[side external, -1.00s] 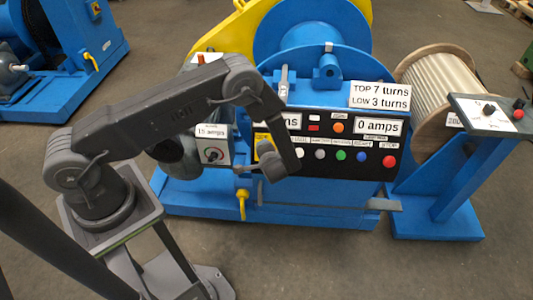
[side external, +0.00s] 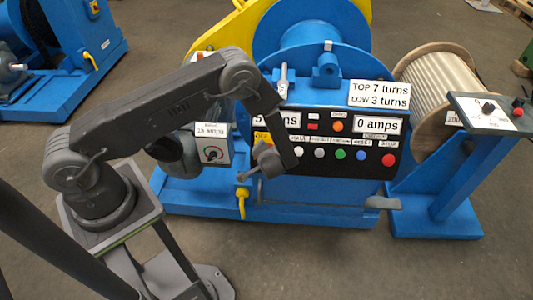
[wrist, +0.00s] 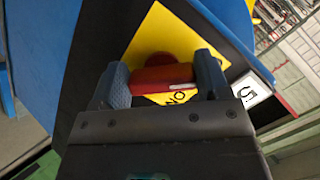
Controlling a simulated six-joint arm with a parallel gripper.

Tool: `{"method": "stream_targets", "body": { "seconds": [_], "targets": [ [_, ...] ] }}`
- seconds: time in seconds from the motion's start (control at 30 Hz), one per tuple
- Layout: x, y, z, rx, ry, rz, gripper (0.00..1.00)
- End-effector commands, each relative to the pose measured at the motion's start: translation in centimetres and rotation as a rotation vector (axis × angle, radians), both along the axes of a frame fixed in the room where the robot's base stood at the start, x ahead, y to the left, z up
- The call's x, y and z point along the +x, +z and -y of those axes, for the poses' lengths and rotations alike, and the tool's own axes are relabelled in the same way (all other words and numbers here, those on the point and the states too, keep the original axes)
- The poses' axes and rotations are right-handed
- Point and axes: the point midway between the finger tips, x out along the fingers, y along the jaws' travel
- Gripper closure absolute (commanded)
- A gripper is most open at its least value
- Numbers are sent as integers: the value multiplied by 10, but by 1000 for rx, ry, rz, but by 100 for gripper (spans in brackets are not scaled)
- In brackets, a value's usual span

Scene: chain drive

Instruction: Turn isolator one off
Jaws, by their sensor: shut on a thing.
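In the wrist view, a red handle (wrist: 162,78) lies between the two fingers of my gripper (wrist: 160,66), which are shut on it. Behind it is a yellow plate (wrist: 165,36) with a round red part at its middle. Letters that look like N and O show just below the handle, tilted. In the side view my gripper (side external: 245,174) is at the left end of the black control panel (side external: 325,152). A bit of the yellow plate (side external: 262,136) shows above it there. The handle is hidden by my arm in that view, and no "isolator one" label can be read.
The panel carries several coloured buttons, with a red button (side external: 389,159) at its right, and a "0 amps" display (side external: 379,125). A yellow hook (side external: 242,203) hangs below. A lever (side external: 283,84) stands above.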

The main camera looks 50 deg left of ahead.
Motion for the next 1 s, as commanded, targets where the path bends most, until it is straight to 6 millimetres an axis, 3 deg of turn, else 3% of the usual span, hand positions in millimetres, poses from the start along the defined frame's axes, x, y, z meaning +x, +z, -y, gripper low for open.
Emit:
{"method": "stream_targets", "body": {
  "seconds": [0.17, 0.2, 0.43, 0.77, 1.0],
  "targets": [
    [0, 0, 0, -3, 3, 3, 55],
    [0, 0, 0, -3, 3, 3, 27],
    [0, 0, 0, -3, 2, 1, 5],
    [-2, 3, 4, -2, 1, 1, 5],
    [-20, 28, 33, -3, -2, 3, 5]
  ]
}}
